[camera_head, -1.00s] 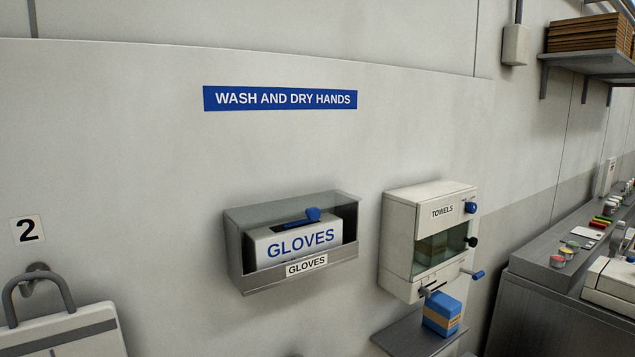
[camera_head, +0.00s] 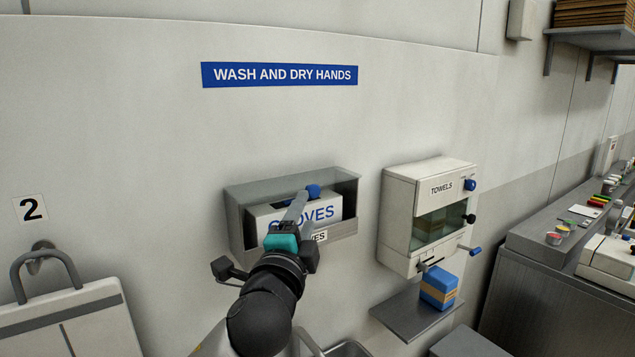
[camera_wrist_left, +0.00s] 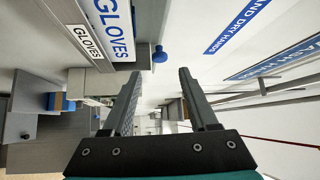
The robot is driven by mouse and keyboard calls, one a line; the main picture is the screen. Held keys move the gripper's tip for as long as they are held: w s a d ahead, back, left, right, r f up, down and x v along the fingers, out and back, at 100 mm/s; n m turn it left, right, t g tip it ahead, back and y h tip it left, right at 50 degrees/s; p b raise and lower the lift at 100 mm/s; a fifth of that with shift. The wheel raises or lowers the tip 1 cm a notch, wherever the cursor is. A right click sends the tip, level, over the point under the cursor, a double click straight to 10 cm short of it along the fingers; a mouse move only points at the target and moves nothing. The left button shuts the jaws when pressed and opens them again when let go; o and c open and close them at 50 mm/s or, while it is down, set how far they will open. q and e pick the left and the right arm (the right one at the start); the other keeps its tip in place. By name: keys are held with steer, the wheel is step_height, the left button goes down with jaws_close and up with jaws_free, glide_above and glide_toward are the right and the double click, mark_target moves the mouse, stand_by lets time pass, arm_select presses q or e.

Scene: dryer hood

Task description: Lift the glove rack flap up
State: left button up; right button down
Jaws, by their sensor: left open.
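The grey glove rack (camera_head: 237,226) is fixed to the wall in the middle of the head view. Its translucent grey flap (camera_head: 262,188) lies across the top. A white glove box (camera_head: 325,214) sits inside, partly hidden by my arm. A blue knob (camera_head: 313,190) is at the flap's front; it also shows in the left wrist view (camera_wrist_left: 160,55). My left gripper (camera_head: 302,200) is in front of the rack, open and empty, its fingers (camera_wrist_left: 160,72) pointing toward the knob. In the wrist view the knob appears just beyond the gap between the fingertips. My right gripper is not in view.
A white towel dispenser (camera_head: 397,222) with side knobs hangs right of the rack. Below it, a small shelf (camera_head: 410,316) holds a blue box (camera_head: 438,288). The wall above the rack is clear except for a blue sign (camera_head: 279,75).

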mark_target(318, 185)
arm_select(q)
steer(key=p+x, duration=0.2)
steer(key=x, duration=1)
steer(key=shift+w, duration=0.2)
steer(key=shift+c, duration=0.2)
jaws_close()
stand_by(1.1)
